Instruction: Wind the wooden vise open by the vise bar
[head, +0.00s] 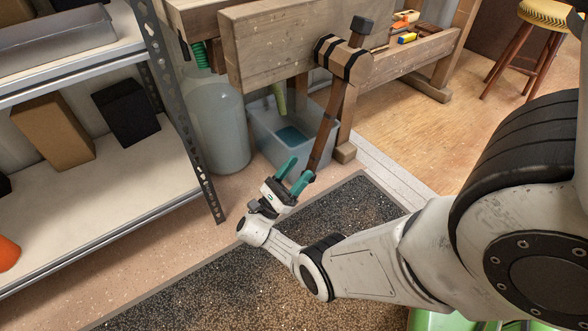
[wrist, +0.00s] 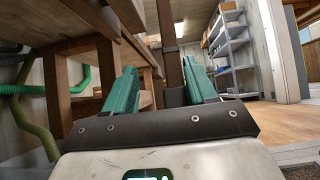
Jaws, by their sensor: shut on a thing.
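The wooden vise (head: 268,48) is at the front of the bench in the head view, with its thick plank jaw and a round wooden hub (head: 357,70) banded in black. The vise bar (head: 326,128) is a long brown bar passing through the hub, with a dark block cap at its upper end. It hangs steeply, its lower end leaning left. My gripper (head: 302,167) has teal fingers and is shut on the bar's lower end. In the wrist view the bar (wrist: 168,35) rises between the fingers, its gripped part partly hidden.
A translucent tub (head: 262,130) and a clear cylindrical container (head: 217,130) stand on the floor behind the bar. A metal shelf (head: 180,110) with boxes is at left. A dark mat (head: 235,270) lies below my arm. A stool (head: 535,40) stands at the far right on open wooden floor.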

